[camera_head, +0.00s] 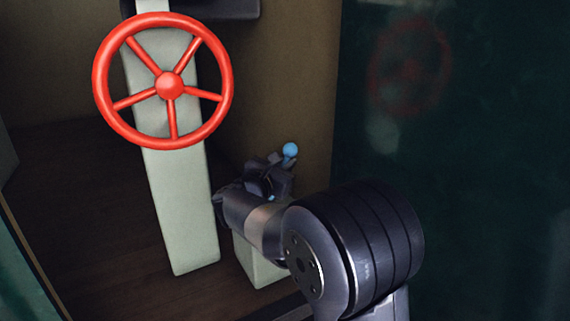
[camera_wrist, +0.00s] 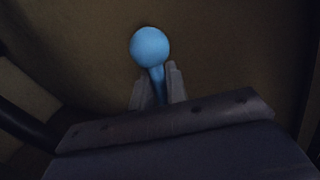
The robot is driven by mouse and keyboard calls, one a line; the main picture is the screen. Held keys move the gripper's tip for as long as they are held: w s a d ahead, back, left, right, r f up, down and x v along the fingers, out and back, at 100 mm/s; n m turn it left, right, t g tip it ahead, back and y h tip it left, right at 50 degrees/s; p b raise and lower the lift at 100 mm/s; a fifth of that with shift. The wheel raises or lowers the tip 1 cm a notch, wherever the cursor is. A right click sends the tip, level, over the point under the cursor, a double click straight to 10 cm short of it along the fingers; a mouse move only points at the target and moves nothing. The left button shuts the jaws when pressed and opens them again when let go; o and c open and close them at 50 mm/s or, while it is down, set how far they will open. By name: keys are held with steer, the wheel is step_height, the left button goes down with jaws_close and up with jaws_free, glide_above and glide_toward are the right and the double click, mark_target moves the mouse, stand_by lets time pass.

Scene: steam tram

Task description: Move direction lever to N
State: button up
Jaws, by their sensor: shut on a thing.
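The direction lever shows as a light blue ball knob (camera_head: 290,150) above my gripper in the head view. In the wrist view the blue ball (camera_wrist: 150,47) tops a short blue shaft (camera_wrist: 157,84). My gripper (camera_wrist: 158,88) is shut on the shaft just below the ball, with one finger on each side. In the head view my gripper (camera_head: 284,163) is small and dark, and my wrist covers most of the lever. The lever's base and any position letters, including N, are hidden or cannot be made out.
A red spoked handwheel (camera_head: 169,84) on a pale post (camera_head: 180,200) stands left of my arm. A short pale pedestal (camera_head: 256,264) is partly behind my wrist. A tan wall (camera_head: 290,70) is close behind the lever. A dark green reflective panel (camera_head: 470,120) fills the right.

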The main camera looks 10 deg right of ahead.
jaws_close()
steer(key=shift+a+f, duration=0.1)
steer(key=shift+a+b, duration=0.25)
steer(key=shift+b, duration=0.35)
steer(key=a+t+b, duration=0.1)
steer(key=s+a+n+t+h+b, duration=0.1)
steer(key=a+n+b, duration=0.1)
steer(key=b, duration=0.1)
steer(key=shift+s+a+r+t+h, duration=0.2)
steer(key=shift+a+r+t+h, duration=0.1)
steer(key=shift+a+r+t, duration=0.1)
steer(key=shift+s+a+r+n+t+b, duration=0.2)
steer(key=shift+a+r+n+t+b, duration=0.15)
steer(key=shift+a+n+t, duration=0.2)
steer(key=o, duration=0.6)
jaws_free()
